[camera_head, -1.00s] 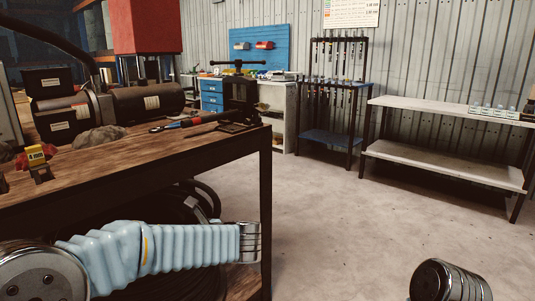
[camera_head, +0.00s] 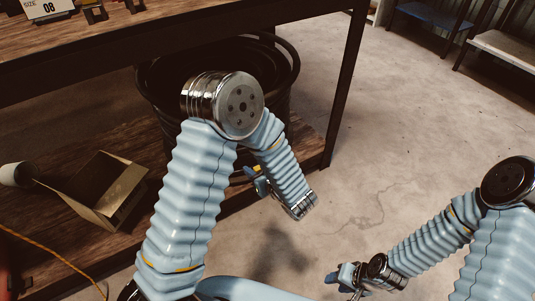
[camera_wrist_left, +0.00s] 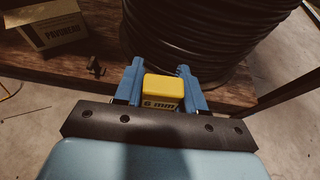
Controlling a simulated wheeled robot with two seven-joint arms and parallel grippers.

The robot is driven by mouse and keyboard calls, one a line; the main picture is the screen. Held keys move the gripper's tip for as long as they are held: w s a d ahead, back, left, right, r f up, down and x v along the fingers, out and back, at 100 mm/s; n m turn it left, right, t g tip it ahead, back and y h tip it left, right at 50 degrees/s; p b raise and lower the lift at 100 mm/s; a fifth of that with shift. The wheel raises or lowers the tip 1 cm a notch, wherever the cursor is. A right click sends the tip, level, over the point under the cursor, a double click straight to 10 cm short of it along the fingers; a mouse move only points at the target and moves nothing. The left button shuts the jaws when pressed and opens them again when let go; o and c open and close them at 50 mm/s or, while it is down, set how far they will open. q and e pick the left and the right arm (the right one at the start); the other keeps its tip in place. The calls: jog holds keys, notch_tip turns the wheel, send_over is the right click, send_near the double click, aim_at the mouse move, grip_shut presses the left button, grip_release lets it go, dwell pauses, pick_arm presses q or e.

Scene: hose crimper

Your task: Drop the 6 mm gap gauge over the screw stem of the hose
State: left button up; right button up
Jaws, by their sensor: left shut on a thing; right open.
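The 6 mm gap gauge is a yellow block (camera_wrist_left: 162,90) marked "6 mm" in the left wrist view. My left gripper (camera_wrist_left: 161,86) is shut on it, with a blue finger on either side. In the head view, my left gripper (camera_head: 258,181) hangs low in front of the bench, with a bit of the yellow gauge (camera_head: 257,169) showing. My right gripper (camera_head: 345,278) is open and empty at the bottom right, above the floor. I cannot make out the hose's screw stem in either current view.
A black coil (camera_head: 150,85) sits on the bench's lower shelf (camera_head: 75,150); its ridges (camera_wrist_left: 200,35) fill the left wrist view's top. An open cardboard box (camera_head: 105,190) stands left. A "SIZE 08" sign (camera_head: 48,7) is on the benchtop (camera_head: 180,15).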

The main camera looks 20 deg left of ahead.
dwell(0.4)
pick_arm(q)
jog(key=shift+w+a+r+m+t+h, duration=0.1)
jog(key=shift+a+m+t+h, duration=0.05)
jog(key=shift+m+t+h, duration=0.4)
jog(key=shift+w+a+r+m+t+h, duration=0.1)
jog(key=shift+m+t+h, duration=0.25)
jog(key=shift+m+t, duration=0.25)
jog(key=m+h, duration=0.1)
jog(key=m+t+h, duration=0.1)
jog(key=shift+s+d+f+m+h, duration=0.2)
jog(key=shift+d+m+h, duration=0.05)
jog(key=shift+d+h, duration=0.05)
jog(key=shift+t, duration=0.25)
